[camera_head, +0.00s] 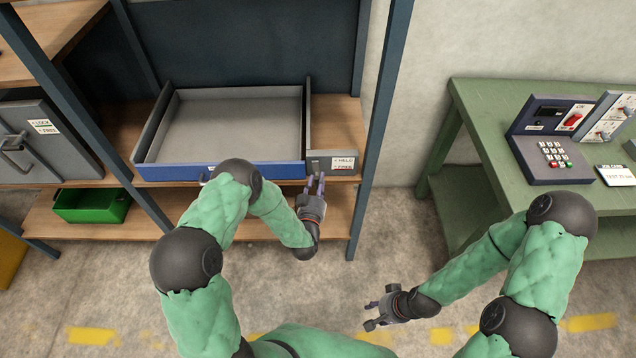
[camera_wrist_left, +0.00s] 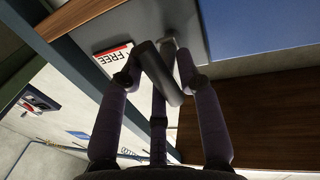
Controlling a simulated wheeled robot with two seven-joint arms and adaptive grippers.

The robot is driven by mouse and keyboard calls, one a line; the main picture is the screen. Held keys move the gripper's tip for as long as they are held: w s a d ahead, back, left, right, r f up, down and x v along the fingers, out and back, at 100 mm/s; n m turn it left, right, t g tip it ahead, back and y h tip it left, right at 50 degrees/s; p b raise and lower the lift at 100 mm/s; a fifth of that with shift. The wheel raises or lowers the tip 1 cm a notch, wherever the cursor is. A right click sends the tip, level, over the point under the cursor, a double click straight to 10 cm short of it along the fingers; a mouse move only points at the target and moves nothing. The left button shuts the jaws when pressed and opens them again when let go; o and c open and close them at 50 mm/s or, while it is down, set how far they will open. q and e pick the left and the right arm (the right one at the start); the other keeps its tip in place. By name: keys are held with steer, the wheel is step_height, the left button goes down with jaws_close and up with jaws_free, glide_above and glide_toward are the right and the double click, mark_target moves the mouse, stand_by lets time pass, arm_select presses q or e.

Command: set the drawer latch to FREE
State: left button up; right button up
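The latch panel (camera_head: 325,160) is grey and sits just right of the blue drawer (camera_head: 235,171), with a white HELD/FREE label (camera_head: 343,163) on it. In the left wrist view the latch lever (camera_wrist_left: 160,75) is a dark, tilted cylinder beside the red-edged FREE label (camera_wrist_left: 113,58). My left gripper (camera_head: 316,184) is at the panel's front. Its fingers are spread on both sides of the lever; I cannot tell whether they touch it. The lever is mostly hidden in the head view. My right gripper (camera_head: 377,313) is open and empty, low over the floor.
A grey cabinet door (camera_head: 40,145) and green bin (camera_head: 92,205) are at left. A green table (camera_head: 480,110) with a keypad device (camera_head: 553,150) is at right. Floor between is clear.

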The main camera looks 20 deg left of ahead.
arm_select(q)
steer(key=shift+m, duration=0.5)
steer(key=o, duration=1.2)
steer(key=shift+c, duration=0.2)
steer(key=shift+s, duration=0.1)
steer(key=s+d, duration=0.1)
steer(key=s, duration=1)
steer(key=shift+s, duration=0.4)
